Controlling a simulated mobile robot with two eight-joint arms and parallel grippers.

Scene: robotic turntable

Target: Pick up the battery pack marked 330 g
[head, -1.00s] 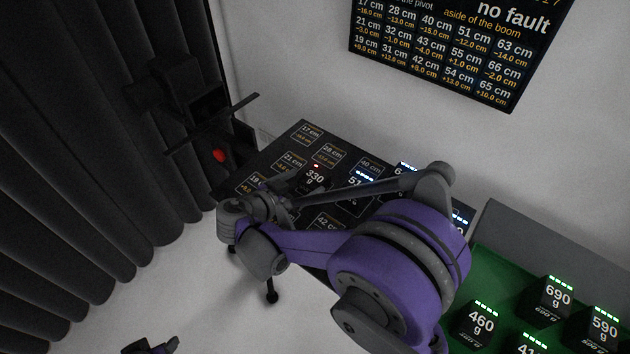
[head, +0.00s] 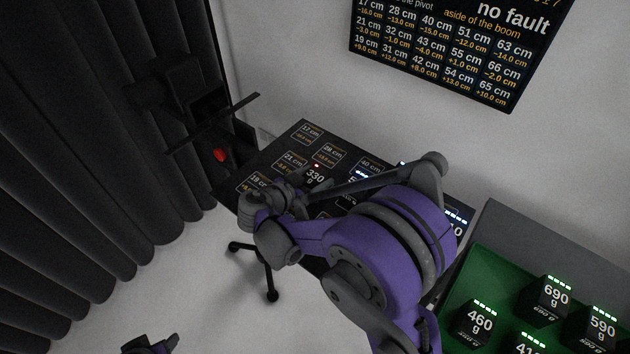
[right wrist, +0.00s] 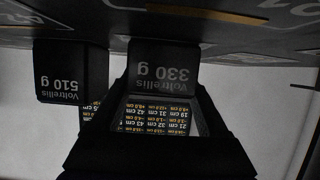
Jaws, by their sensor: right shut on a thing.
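The battery pack marked 330 g (head: 316,177) is a dark block with a red light on top. It stands on the black marked board (head: 262,165). My right gripper (head: 303,187) is at its near left side, partly hidden by my own arm. In the right wrist view, which looks upside down, the 330 g pack (right wrist: 163,68) sits between the fingers of my right gripper (right wrist: 163,90), shut on it. I cannot see a gap between pack and board.
A 510 g pack (right wrist: 70,72) stands close beside the held pack. A green tray (head: 478,262) at the right holds several packs with green lights. A dark machine with a red button (head: 220,155) stands at the back left. A wall display (head: 450,45) hangs behind.

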